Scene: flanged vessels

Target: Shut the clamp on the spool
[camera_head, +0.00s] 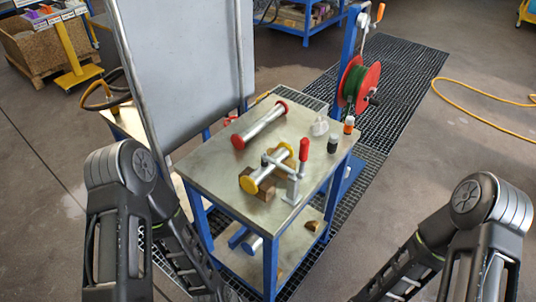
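A metal spool (264,175) with yellow end flanges rests on brown wooden blocks (257,190) near the front of the workbench (224,168). A toggle clamp (293,186) stands at its right side, with its red handle (304,149) upright. The clamp's grey bar (275,163) reaches left across the spool; I cannot tell whether its tip touches the spool. My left arm comes in at the lower left and my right arm at the lower right. Both run out of the bottom of the picture, and neither gripper shows.
A second spool (259,124) with red flanges lies at the back of the bench. Small bottles (333,145) stand at the right edge. A grey panel (185,75) rises at the left. A red and green hose reel (360,85) stands behind. A yellow hose (480,120) lies on the floor.

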